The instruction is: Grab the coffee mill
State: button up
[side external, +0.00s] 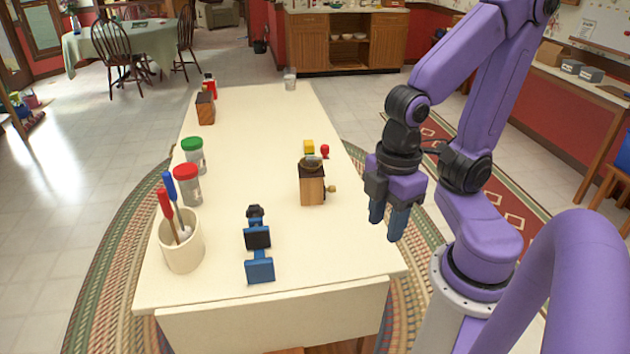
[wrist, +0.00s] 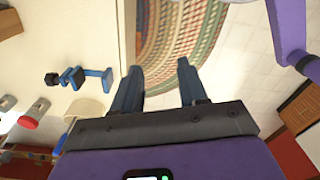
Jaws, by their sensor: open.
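The coffee mill (side external: 312,188) is a small wooden box with a dark top, a bowl-like part above it and a small knob at its right side. It stands upright on the right half of the white table. A brown wooden part at the upper left edge of the wrist view (wrist: 8,24) looks like the mill, mostly cut off. My gripper (side external: 387,222) is open and empty, to the right of the mill and beyond the table's right edge. In the wrist view its fingers (wrist: 159,70) are apart over the braided rug.
A blue-and-black stand (side external: 258,245) and a white cup (side external: 182,245) with red and blue-handled tools are at the front. Green-lidded (side external: 194,157) and red-lidded (side external: 188,186) jars stand left. Yellow (side external: 309,146) and red (side external: 325,151) items sit behind the mill. The table's middle is clear.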

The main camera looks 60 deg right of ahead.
dwell(0.4)
jog(key=o, duration=1.1)
jog(key=w+d+f+n+h, duration=0.1)
jog(key=w+d+f+h, duration=0.5)
jog(key=w+h, duration=0.4)
jog(key=n+t+h, duration=0.6)
jog(key=n+t, duration=0.2)
send_near(311, 177)
jog(key=s+a+r, duration=0.3)
jog(key=s+r, duration=0.1)
jog(key=s, duration=0.1)
jog(key=f+n+t, duration=0.1)
jog(key=f, duration=0.1)
jog(key=d+f+n+t+y, duration=0.1)
jog(key=f, duration=0.1)
jog(key=w+f+n+t, duration=0.1)
jog(key=f+n, duration=0.1)
jog(key=shift+d+f+y, duration=0.25)
jog(key=shift+d+y, duration=0.05)
jog(key=x, duration=1.7)
jog(key=shift+w+d+f, duration=0.15)
jog(key=shift+f, duration=0.05)
